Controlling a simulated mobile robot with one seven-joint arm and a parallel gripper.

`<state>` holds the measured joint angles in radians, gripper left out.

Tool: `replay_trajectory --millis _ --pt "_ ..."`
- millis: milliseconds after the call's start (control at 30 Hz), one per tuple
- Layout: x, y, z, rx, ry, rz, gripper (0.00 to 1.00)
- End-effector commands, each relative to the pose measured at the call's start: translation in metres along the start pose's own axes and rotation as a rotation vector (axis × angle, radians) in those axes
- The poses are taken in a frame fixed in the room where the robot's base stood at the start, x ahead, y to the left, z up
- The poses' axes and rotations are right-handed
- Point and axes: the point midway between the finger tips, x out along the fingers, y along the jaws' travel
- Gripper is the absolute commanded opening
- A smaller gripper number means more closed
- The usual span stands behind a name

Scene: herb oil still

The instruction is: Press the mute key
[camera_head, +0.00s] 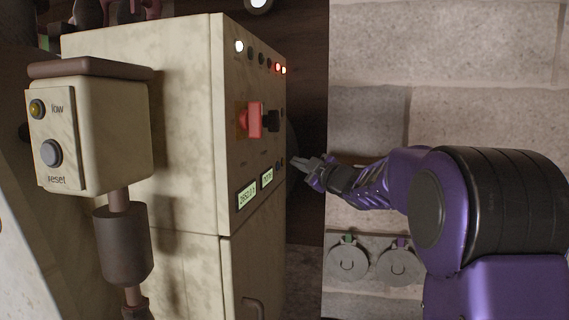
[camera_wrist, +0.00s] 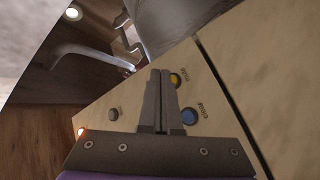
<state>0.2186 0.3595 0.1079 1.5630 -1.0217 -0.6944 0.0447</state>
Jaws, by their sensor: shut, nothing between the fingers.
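No key that I can read as mute shows; the small labels on the cabinet face are not legible. In the wrist view a yellow round lamp or key (camera_wrist: 176,79) and a blue round key (camera_wrist: 189,117) sit just right of my gripper (camera_wrist: 160,72), each with a small label. A grey round key (camera_wrist: 112,114) lies to the left. My gripper is shut and empty. In the head view my gripper (camera_head: 302,162) is close to the right edge of the control face of the cream cabinet (camera_head: 225,110); I cannot tell if it touches.
The cabinet carries a red switch (camera_head: 254,120), a black knob (camera_head: 271,121), lit lamps and two displays (camera_head: 247,195). A box at left has a grey reset button (camera_head: 50,153) and a yellow lamp marked low (camera_head: 37,109). A block wall (camera_head: 450,50) stands at right.

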Motion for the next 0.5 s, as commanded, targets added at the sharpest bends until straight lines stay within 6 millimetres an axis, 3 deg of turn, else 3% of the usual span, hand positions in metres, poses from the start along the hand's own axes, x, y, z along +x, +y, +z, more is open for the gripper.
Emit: replay_trajectory --millis 500 --pt "0.0057 -0.0043 -0.0041 0.000 0.000 0.000 0.00"
